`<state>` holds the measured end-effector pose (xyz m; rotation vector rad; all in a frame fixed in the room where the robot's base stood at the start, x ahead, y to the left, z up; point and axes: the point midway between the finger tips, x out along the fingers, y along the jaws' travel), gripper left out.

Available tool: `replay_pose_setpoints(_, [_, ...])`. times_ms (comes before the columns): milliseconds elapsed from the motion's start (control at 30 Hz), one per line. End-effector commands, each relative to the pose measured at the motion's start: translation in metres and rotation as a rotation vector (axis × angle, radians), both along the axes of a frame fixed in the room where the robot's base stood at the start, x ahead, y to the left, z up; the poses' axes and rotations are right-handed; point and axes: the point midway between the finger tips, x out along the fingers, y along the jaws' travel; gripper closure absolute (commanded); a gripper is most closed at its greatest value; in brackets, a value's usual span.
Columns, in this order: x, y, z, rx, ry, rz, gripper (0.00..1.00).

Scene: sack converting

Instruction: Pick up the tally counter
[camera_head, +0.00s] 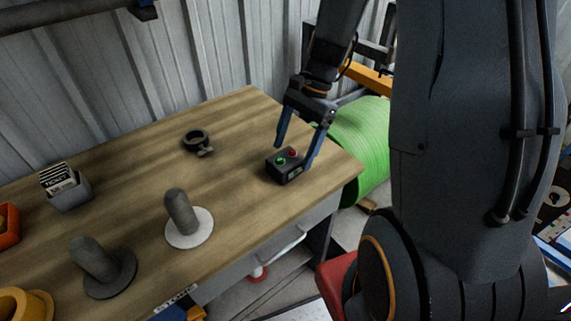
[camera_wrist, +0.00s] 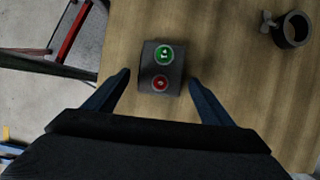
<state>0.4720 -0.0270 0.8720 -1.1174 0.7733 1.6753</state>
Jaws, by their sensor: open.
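The tally counter (camera_head: 285,166) is a small dark box with a green and a red button on top. It sits on the wooden table (camera_head: 240,120) near its right end. My gripper (camera_head: 294,156) is open above it, with blue fingers pointing down on either side of the box. In the wrist view the counter (camera_wrist: 160,68) lies just ahead of and between the fingertips of my gripper (camera_wrist: 158,78), with gaps on both sides. I cannot tell the exact height of the fingertips over the table.
A dark ring clamp (camera_head: 196,141) lies farther back on the table. A grey post on a white disc (camera_head: 189,228), a post on a dark disc (camera_head: 109,274) and a grey card box (camera_head: 67,189) stand to the left. A green reel (camera_head: 362,140) is beyond the table's right edge.

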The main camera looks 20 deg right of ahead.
Motion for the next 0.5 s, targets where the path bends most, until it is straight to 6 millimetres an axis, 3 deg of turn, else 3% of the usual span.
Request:
replay_pose_setpoints(200, [-0.003,0.009,-0.027,0.000,0.002,0.002,0.23])
replay_pose_setpoints(500, [-0.004,0.011,-0.033,-0.001,-0.001,0.002,0.23])
